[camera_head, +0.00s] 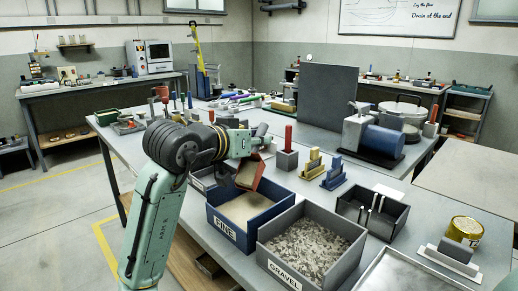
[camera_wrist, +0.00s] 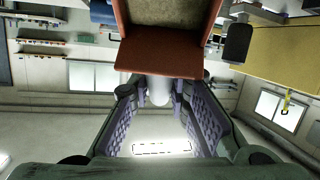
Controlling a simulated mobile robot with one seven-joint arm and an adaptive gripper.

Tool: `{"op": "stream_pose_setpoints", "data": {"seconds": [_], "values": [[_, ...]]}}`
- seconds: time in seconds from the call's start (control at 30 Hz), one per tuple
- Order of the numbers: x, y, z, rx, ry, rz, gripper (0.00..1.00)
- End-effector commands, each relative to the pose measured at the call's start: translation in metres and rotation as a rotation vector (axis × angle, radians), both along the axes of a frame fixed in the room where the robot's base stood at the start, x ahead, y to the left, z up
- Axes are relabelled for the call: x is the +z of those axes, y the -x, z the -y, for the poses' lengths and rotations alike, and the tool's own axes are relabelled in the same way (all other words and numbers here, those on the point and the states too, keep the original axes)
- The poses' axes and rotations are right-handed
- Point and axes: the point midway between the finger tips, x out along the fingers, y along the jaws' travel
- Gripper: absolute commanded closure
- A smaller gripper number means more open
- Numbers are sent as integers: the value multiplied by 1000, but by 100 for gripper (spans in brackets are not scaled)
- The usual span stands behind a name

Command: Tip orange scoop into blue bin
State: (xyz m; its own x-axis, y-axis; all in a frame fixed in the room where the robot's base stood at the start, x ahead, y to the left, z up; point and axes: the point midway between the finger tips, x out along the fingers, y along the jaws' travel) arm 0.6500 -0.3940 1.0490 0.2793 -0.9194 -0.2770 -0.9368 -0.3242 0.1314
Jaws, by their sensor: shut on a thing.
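The orange scoop (camera_head: 262,176) is held in the air above the back part of the blue bin (camera_head: 225,228), tilted steeply. The blue bin is labelled FINE and has pale tan sand in it. My gripper (camera_head: 249,141) is above the bin, shut on the scoop's handle. In the wrist view the scoop's orange wall (camera_wrist: 160,58) fills the top middle, and its pale handle (camera_wrist: 158,92) sits between my fingers. I cannot tell how much material is in the scoop. No falling stream is visible.
A grey bin labelled GRAVEL (camera_head: 273,262) stands right beside the blue bin. A dark divided box (camera_head: 372,211), a pump with a blue motor (camera_head: 383,141) and small coloured block stands (camera_head: 334,176) are farther right. A tall dark panel (camera_head: 327,95) stands behind.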

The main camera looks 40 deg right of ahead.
Motion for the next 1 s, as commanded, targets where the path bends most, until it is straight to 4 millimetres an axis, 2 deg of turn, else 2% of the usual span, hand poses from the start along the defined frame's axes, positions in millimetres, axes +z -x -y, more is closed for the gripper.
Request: {"op": "stream_pose_setpoints", "data": {"seconds": [0.6, 1.0], "values": [[12, 11, -24, 0, 241, 107, 100], [17, 13, -28, 0, 278, 124, 100]]}}
